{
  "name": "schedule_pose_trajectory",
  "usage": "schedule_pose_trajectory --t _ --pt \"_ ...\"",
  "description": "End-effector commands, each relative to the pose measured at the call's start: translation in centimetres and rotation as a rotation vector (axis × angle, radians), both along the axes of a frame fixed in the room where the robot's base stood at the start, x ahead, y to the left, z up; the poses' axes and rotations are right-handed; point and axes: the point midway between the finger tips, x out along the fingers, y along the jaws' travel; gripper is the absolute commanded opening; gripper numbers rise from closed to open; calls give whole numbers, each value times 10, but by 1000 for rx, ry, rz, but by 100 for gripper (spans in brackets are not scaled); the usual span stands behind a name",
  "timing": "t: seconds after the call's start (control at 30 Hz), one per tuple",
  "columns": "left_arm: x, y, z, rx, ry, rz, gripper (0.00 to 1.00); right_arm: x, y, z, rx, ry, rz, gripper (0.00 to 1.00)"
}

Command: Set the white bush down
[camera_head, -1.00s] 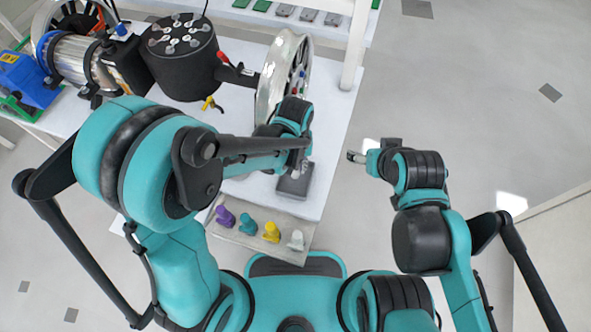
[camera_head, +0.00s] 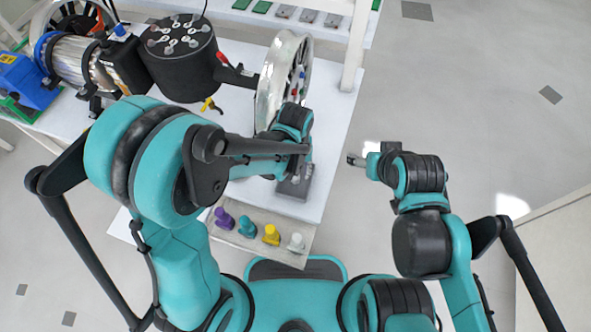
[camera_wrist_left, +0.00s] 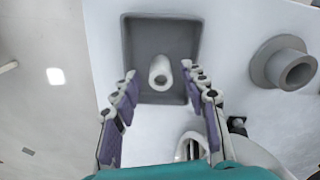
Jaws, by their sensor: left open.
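A white bush (camera_wrist_left: 160,73) lies in a shallow grey tray (camera_wrist_left: 138,30) in the left wrist view. My left gripper (camera_wrist_left: 163,82) is open, with one finger on each side of the bush and visible gaps between. In the head view the grey tray (camera_head: 291,188) is near the table's right edge; my left arm hides most of its inside. My left gripper (camera_head: 298,170) is above it and partly hidden there. My right gripper (camera_head: 356,160) is over the floor to the right, too small to judge its fingers.
A board (camera_head: 262,252) at the table's front holds a purple (camera_head: 224,218), a teal (camera_head: 248,226), a yellow (camera_head: 270,234) and another white piece (camera_head: 296,243). A metal wheel rim (camera_head: 268,85) stands behind the tray. A grey flanged cylinder (camera_wrist_left: 283,65) is beside the tray.

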Motion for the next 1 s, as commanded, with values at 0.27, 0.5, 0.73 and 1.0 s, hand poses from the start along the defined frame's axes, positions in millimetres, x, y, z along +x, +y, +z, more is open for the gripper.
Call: schedule_pose_trajectory --t 0.27,0.5,0.73,1.0 --pt "0 0 60 0 0 0 44 0 0 27 0 0 0 72" --pt "0 0 105 0 0 0 44 0 0 43 0 0 0 72" --pt "0 0 120 0 0 0 44 0 0 47 0 0 0 72" --pt "-1 22 138 -23 -55 5 44 0 0 46 0 0 0 72"
